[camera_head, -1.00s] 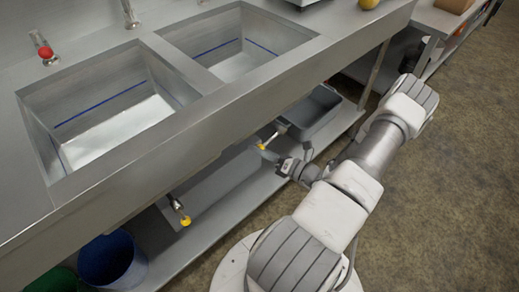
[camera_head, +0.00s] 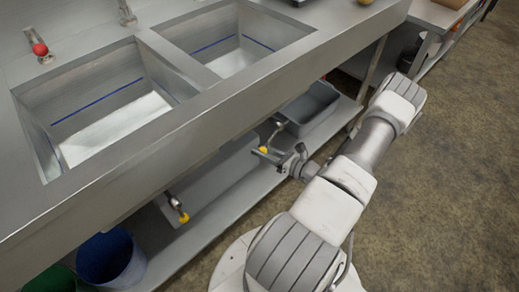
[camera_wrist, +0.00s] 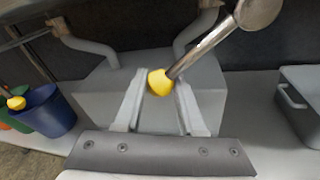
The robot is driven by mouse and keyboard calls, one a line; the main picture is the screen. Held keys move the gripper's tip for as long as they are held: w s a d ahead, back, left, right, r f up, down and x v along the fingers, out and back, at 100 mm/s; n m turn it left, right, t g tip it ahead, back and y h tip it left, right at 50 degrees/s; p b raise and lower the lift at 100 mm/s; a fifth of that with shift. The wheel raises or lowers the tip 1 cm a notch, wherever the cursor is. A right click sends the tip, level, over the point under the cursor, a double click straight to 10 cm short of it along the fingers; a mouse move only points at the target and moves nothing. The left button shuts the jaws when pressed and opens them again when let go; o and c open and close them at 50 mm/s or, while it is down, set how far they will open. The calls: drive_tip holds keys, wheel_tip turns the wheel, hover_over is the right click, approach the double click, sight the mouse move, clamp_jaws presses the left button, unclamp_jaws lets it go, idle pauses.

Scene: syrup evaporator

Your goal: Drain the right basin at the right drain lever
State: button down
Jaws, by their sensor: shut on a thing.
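The right drain lever (camera_head: 275,134) hangs under the right basin, a metal rod with a yellow knob (camera_head: 263,150) at its lower end. In the wrist view the rod (camera_wrist: 205,48) runs down from the upper right to the yellow knob (camera_wrist: 160,82). My gripper (camera_head: 268,155) is shut on this knob, with one finger on each side of it. The right basin (camera_head: 235,65) is an open steel sink with a blue line on its walls. Its floor is light, and I cannot tell how much liquid it holds.
The left basin (camera_head: 100,105) and left drain lever (camera_head: 178,208) stand left. A pale box (camera_wrist: 95,90) lies behind my fingers. Open floor (camera_head: 440,200) lies right.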

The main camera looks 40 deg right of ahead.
drive_tip(key=d+f+n+h+b, duration=0.1)
drive_tip(key=d+f+n+h, duration=0.1)
drive_tip(key=d+n, duration=0.6)
drive_tip(key=shift+w+f+g+h, duration=0.3)
drive_tip(key=shift+f+g+h, duration=0.1)
drive_tip(key=shift+f, duration=0.4)
drive_tip(key=c, duration=0.5)
unclamp_jaws()
drive_tip(key=p+v, duration=0.3)
drive_tip(key=v, duration=1.4)
drive_tip(key=shift+s, duration=0.25)
